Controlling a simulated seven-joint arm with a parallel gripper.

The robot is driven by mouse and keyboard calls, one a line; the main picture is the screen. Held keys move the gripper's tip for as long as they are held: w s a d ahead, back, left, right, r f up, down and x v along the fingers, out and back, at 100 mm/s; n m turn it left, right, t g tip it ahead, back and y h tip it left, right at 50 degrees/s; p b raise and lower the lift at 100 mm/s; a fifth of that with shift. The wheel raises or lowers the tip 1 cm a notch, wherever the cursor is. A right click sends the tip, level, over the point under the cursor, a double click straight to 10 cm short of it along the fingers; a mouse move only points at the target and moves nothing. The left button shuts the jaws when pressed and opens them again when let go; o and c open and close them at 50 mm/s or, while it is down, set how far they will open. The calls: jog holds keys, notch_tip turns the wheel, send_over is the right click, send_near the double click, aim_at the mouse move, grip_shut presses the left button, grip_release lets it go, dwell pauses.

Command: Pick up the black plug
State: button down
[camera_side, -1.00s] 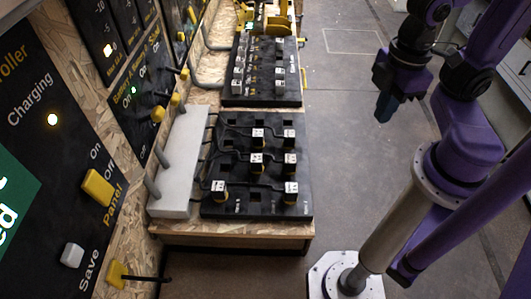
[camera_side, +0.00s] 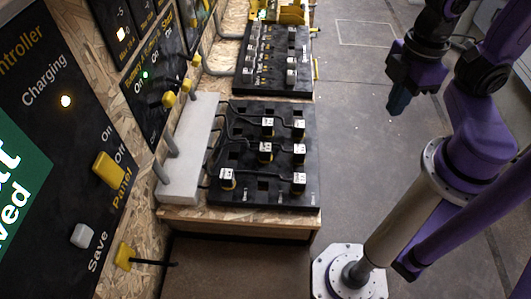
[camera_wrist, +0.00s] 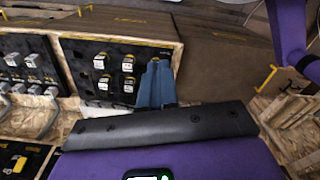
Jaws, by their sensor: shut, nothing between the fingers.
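Several black plugs with white labelled tops stand in a black socket board (camera_side: 240,195) on a chipboard bench in the side view. One black plug (camera_side: 227,178) is at the board's front left and another black plug (camera_side: 299,181) at its front right. Black cables run from plugs towards a grey block at the left. My gripper (camera_side: 397,104) is shut and empty in the air, to the right of the board and apart from it. In the wrist view the blue fingers of my gripper (camera_wrist: 157,84) are together, with plugs (camera_wrist: 128,83) beyond to their left.
A long grey block (camera_side: 190,150) lies along the left of the board. A second black board (camera_side: 272,80) with several plugs is behind it. An upright panel (camera_side: 60,90) with yellow knobs stands at the left.

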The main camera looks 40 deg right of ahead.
jog(key=c, duration=0.6)
grip_release()
jog(key=shift+c, duration=0.2)
jog(key=m, duration=2.2)
send_over(265, 147)
jog(key=s, duration=0.1)
notch_tip(265, 147, down, 11)
notch_tip(265, 147, down, 12)
jog(key=shift+d+r, duration=0.1)
jog(key=shift+r, duration=0.05)
jog(key=shift+w+f, duration=0.25)
jog(key=shift+f, duration=0.7)
jog(key=shift+w+f, duration=0.25)
jog(key=shift+f, duration=1.45)
